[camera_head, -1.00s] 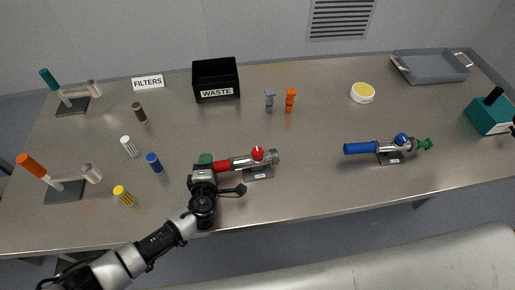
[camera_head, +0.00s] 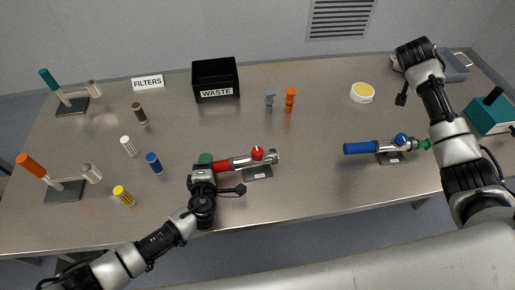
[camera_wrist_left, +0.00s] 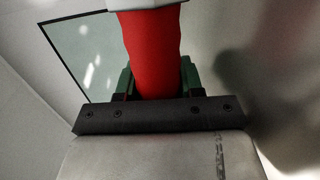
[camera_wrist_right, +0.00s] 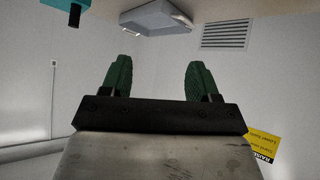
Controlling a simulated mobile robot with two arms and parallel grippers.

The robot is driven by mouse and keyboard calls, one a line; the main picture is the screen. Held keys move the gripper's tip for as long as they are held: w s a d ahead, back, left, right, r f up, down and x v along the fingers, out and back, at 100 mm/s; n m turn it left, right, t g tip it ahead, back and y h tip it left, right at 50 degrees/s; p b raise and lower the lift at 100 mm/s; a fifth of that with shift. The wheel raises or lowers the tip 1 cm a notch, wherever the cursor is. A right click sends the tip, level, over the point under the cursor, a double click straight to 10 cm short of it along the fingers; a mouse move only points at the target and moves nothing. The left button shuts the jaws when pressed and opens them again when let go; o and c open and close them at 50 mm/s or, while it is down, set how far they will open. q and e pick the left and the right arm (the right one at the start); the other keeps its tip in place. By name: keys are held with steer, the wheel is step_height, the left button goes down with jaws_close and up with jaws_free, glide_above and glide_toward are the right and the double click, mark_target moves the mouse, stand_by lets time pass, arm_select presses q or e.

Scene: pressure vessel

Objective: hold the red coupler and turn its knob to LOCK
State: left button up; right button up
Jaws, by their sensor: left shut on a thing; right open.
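The red coupler (camera_head: 240,163) lies on a small dark stand at the table's front middle, with a red round knob (camera_head: 257,153) on top of its silver part. My left gripper (camera_head: 208,162) is shut on the coupler's red left end. In the left wrist view the red body (camera_wrist_left: 152,50) runs between the green fingers of the left gripper (camera_wrist_left: 156,82). The knob's mark is too small to read. My right gripper is open and empty in the right wrist view (camera_wrist_right: 160,78); its fingers are hard to make out in the head view. It is raised, far from the coupler.
A blue coupler (camera_head: 362,148) on its own stand is to the right. Orange (camera_head: 290,99) and grey (camera_head: 269,100) small pieces, a yellow-topped dish (camera_head: 362,92) and a black waste bin (camera_head: 215,80) stand behind. The table between the couplers is clear.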

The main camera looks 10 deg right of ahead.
steer(key=w+a+f+y, duration=0.1)
steer(key=a+f+y, duration=0.1)
steer(key=a, duration=0.6)
steer(key=w+a+f+y, duration=0.1)
steer(key=a+f+y, duration=0.1)
steer(key=a, duration=0.6)
steer(key=n+g+y, duration=0.2)
steer(key=g+y, duration=0.2)
steer(key=g, duration=0.2)
glide_toward(257, 151)
step_height(257, 151, down, 10)
steer(key=shift+a+r, duration=0.1)
steer(key=shift+r, duration=0.1)
steer(key=c, duration=0.9)
steer(key=shift+c, duration=0.2)
